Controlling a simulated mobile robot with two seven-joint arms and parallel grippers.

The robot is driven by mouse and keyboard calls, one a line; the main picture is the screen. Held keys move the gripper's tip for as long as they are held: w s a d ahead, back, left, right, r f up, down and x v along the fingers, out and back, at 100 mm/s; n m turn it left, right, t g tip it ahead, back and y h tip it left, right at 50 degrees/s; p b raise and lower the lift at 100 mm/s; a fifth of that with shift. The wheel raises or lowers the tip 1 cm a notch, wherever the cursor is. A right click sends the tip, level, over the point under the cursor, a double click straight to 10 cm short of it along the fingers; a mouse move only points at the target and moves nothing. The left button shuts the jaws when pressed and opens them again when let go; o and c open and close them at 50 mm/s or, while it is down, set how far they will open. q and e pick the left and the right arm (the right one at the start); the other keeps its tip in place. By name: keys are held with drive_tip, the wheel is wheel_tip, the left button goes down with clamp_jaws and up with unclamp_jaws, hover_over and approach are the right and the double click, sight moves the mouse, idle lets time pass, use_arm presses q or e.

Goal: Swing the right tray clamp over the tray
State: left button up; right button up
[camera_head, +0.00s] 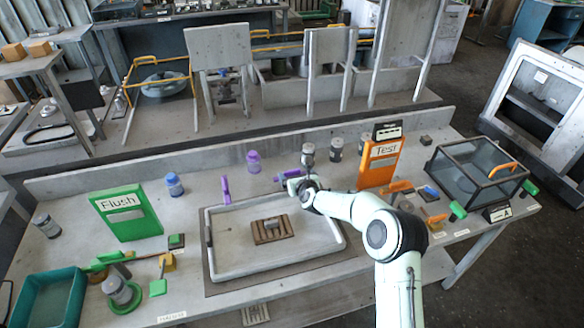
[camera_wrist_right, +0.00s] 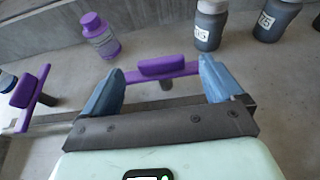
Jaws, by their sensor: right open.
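The tray (camera_head: 212,262) is a shallow light-grey frame in the middle of the bench, with a small part on a brown slatted pad (camera_head: 272,230) inside. The right tray clamp (camera_head: 283,176) is a purple bar behind the tray's far edge, partly hidden by my right gripper (camera_head: 296,184). In the right wrist view the open blue fingers stand on either side of the clamp's purple handle (camera_wrist_right: 162,67); I cannot tell whether they touch it. The left purple clamp (camera_head: 225,188) is at the tray's far left, also in the wrist view (camera_wrist_right: 30,90). My left gripper is out of view.
A purple-capped bottle (camera_head: 253,162) and grey bottles (camera_head: 336,149) stand behind the tray. The orange Test board (camera_head: 380,163) is right of my arm. The green Flush board (camera_head: 126,212) stands left. A glass-lidded box (camera_head: 476,170) is far right.

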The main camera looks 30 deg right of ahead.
sight(293, 171)
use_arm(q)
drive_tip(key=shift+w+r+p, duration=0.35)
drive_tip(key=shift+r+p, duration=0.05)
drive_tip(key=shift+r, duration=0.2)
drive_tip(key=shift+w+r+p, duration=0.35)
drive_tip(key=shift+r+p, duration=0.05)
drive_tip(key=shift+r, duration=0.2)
use_arm(e)
drive_tip(key=shift+x, duration=2.45)
